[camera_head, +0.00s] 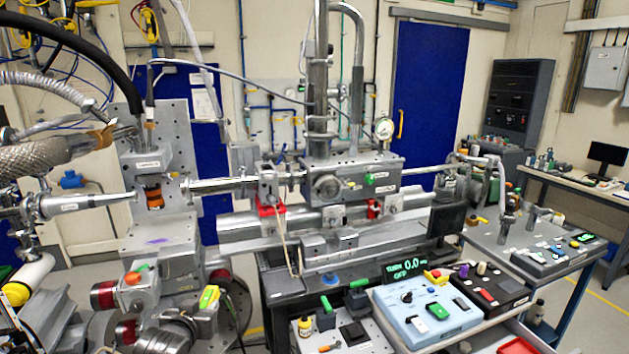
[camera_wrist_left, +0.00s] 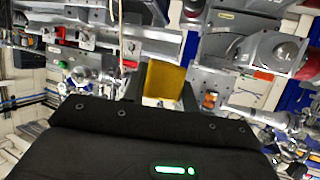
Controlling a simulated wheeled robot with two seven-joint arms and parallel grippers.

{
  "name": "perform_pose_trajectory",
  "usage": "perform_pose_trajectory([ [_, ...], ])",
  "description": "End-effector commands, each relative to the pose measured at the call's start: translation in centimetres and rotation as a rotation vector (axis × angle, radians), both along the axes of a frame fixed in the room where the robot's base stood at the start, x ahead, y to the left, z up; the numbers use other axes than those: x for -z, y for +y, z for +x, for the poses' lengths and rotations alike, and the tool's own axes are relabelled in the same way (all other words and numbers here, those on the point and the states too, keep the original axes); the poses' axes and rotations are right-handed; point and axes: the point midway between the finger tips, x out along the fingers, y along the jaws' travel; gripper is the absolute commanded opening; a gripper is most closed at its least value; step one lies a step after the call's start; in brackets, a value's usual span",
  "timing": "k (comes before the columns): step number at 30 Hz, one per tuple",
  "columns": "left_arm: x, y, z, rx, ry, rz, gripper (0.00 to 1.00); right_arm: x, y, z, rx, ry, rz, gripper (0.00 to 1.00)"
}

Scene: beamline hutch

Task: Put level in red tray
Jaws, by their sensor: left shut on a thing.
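In the left wrist view my left gripper (camera_wrist_left: 165,90) is shut on the level (camera_wrist_left: 165,78), which shows as a yellow-gold block between its dark fingers. The fingers hide the sides of the block. In the head view a small yellow-and-green block (camera_head: 208,297) shows among grey parts at the lower left; my gripper is hard to make out there. A red surface (camera_head: 517,346) at the bottom right, low beside the cart, looks like the red tray, mostly cut off by the frame edge. The held level is well to its left. My right gripper is not in view.
The beamline's steel pipes and chamber (camera_head: 352,175) cross the middle. A blue control box (camera_head: 425,310) and a black box (camera_head: 490,290) stand at the front right. A grey box with green-topped handles (camera_head: 340,335) is left of them. Hoses hang at the upper left.

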Motion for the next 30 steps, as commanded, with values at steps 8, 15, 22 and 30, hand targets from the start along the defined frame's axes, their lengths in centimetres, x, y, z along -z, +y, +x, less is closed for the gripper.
perform_pose_trajectory([
  [8, -3.7, -1.0, -0.9, 0.007, -0.005, 0.007, 0.03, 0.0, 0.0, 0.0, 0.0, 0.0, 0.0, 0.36],
  [15, -5.5, -1.5, -1.6, 0.008, -0.004, 0.001, 0.03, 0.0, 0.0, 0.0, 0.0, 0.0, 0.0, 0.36],
  [22, -6.7, -2.0, -2.2, 0.006, -0.001, -0.008, 0.03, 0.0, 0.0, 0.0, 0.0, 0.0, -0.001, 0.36],
  [30, -8.1, -2.3, -3.0, 0.005, 0.001, -0.011, 0.03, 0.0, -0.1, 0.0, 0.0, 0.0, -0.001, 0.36],
])
